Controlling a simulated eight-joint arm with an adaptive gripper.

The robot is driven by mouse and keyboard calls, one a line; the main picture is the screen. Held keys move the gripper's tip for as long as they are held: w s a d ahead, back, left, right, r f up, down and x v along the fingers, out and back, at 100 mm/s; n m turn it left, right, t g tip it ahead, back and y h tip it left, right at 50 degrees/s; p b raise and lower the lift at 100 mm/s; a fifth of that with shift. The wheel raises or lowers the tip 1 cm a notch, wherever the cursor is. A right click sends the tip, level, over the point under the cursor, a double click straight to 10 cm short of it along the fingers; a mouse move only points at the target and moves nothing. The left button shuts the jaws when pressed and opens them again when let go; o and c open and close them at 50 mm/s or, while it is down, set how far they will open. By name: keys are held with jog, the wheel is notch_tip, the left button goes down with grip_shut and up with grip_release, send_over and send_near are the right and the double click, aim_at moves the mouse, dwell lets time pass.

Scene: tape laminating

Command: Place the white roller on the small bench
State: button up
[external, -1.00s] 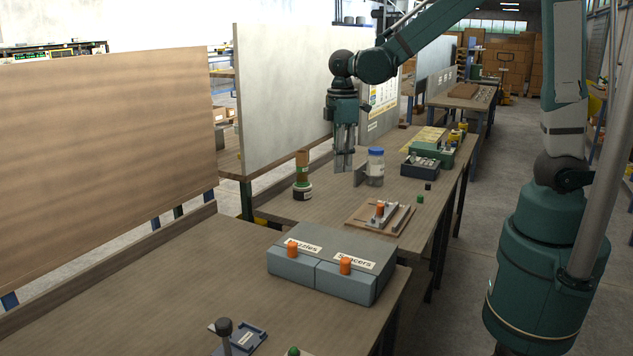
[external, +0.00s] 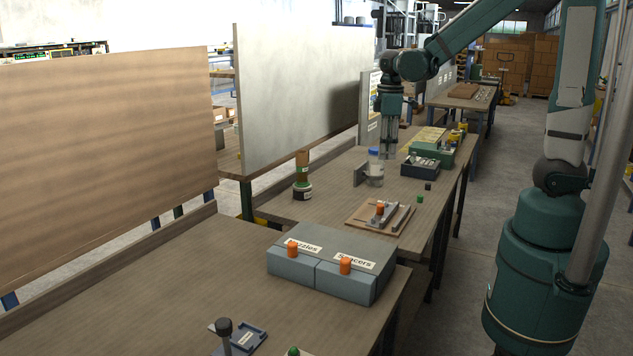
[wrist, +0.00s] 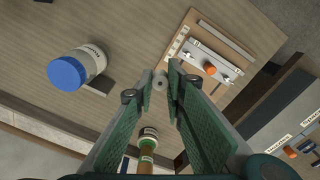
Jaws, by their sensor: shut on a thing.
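A low wooden board (external: 358,220) with metal bars and an orange knob lies on the bench at the front right; the board (wrist: 232,42) is at upper right in the wrist view. I cannot tell for sure which thing is the small bench.
The blue-capped jar (external: 376,168) stands by a small grey upright plate. A brown-and-green bottle (external: 302,177) stands to the left. Small dark and green cubes and a dark tray (external: 420,167) lie to the right. Grey labelled boxes (external: 330,275) stand on the nearer bench.

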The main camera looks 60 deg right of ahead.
jog(key=s+d+f+m+b, duration=0.1)
jog(key=s+d+m, duration=0.2)
jog(key=s+d, duration=0.85)
send_over(424, 195)
jog(key=shift+f, duration=2.15)
jog(key=shift+a+f+m, duration=0.25)
jog(key=shift+f+m, duration=0.15)
jog(key=shift+f+b, duration=0.75)
jog(key=shift+f, duration=2.15)
jog(key=shift+f, duration=0.1)
jog(key=shift+f+b, duration=0.45)
jog(key=shift+f, duration=1.55)
jog(key=shift+f, duration=0.2)
